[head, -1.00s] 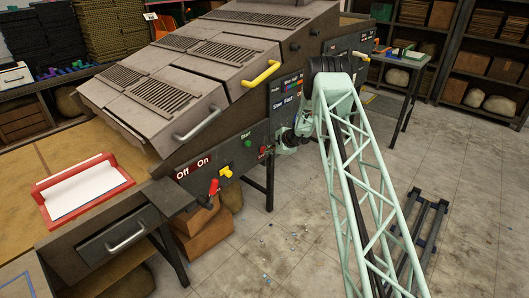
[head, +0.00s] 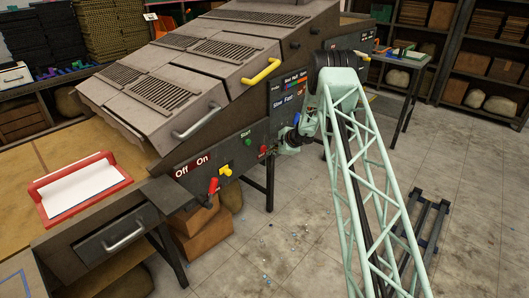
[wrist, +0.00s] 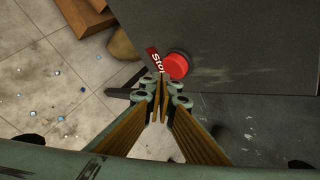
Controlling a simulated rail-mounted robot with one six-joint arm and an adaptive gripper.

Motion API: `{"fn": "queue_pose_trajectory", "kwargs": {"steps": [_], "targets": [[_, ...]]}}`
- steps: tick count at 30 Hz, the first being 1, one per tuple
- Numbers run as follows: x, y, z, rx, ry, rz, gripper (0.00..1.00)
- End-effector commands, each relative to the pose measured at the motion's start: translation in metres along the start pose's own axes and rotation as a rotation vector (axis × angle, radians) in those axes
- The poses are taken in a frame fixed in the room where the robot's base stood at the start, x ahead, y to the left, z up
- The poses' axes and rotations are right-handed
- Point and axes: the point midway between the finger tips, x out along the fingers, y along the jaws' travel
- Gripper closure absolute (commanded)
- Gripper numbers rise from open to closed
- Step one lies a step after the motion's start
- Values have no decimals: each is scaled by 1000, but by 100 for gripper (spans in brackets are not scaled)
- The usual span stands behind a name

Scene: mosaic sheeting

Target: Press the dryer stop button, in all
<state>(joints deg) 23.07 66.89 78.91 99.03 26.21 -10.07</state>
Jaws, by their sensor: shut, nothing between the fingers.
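The red round stop button (wrist: 176,66) projects from the dark dryer panel in the wrist view, with a red "Stop" label (wrist: 154,60) beside it. In the head view it shows small as a red spot (head: 262,152), to the right of the green start button (head: 248,143). My gripper (wrist: 161,82) is shut and empty. Its fingertips lie just below and left of the button in the wrist view; whether they touch it, I cannot tell. In the head view my gripper (head: 279,150) is at the panel front, right of the stop button.
A red lever (head: 213,186) and a yellow knob (head: 226,171) stand out from the panel to the left, near the Off/On labels. A coloured label panel (head: 285,92) is above. Open floor (head: 290,235) lies in front; cardboard boxes (head: 205,237) sit below the dryer.

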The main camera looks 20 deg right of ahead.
Motion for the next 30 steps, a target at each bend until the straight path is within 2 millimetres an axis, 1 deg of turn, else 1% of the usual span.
{"fn": "queue_pose_trajectory", "kwargs": {"steps": [14, 30], "targets": [[-2, 2, -3, 0, 0, -1, 100], [-24, 17, -18, 1, 0, -1, 100]]}}
